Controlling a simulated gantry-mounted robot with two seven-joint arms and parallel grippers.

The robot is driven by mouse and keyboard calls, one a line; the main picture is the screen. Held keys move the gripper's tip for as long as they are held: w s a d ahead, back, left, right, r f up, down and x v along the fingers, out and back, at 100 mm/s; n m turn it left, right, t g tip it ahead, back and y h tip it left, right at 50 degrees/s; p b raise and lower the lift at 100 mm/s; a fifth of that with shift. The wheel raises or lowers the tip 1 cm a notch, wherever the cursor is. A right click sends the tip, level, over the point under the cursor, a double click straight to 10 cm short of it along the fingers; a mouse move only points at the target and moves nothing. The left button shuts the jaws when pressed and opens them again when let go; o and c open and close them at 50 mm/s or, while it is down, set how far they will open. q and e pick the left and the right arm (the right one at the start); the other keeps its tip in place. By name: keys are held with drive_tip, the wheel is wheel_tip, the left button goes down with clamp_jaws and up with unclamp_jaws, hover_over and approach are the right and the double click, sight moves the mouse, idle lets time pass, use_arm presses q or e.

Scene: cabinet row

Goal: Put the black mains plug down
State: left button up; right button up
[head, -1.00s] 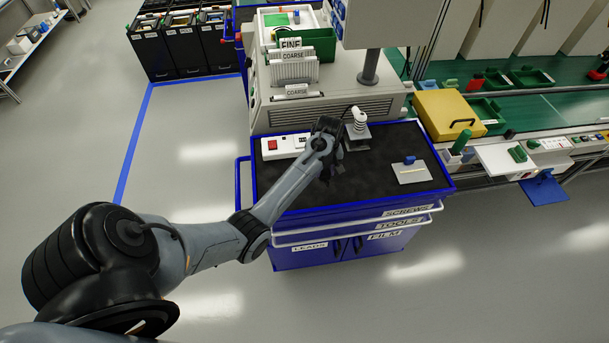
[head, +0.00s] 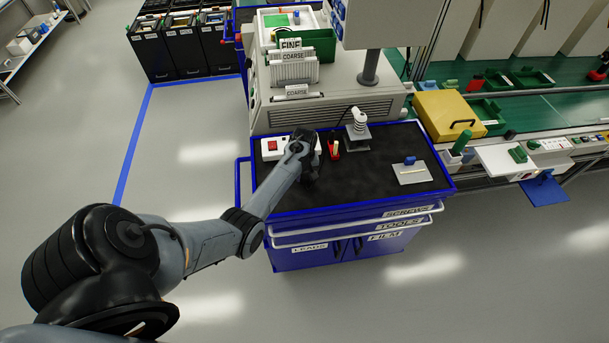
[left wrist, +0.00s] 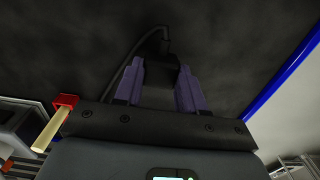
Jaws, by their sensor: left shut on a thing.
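My left gripper (head: 311,172) is low over the black top of the blue cabinet (head: 385,190), just in front of the white power strip (head: 270,156). In the left wrist view its two purple fingers (left wrist: 160,88) are shut on the black mains plug (left wrist: 158,70). A black cord (left wrist: 140,55) runs from the plug and curves away over the dark surface. The plug is dark on dark, so I cannot tell whether it touches the top. In the head view the arm hides it. My right gripper is not in view.
A red piece with a cream stick (head: 335,150) stands right of the gripper; it also shows in the left wrist view (left wrist: 67,101). A metal stand with a white ribbed part (head: 358,128) is beyond it. The front middle is clear.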

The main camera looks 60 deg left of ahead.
use_arm(q)
drive_tip(key=shift+f, duration=0.1)
drive_tip(key=shift+f, duration=0.5)
drive_tip(key=o, duration=1.2)
drive_tip(key=shift+c, duration=0.2)
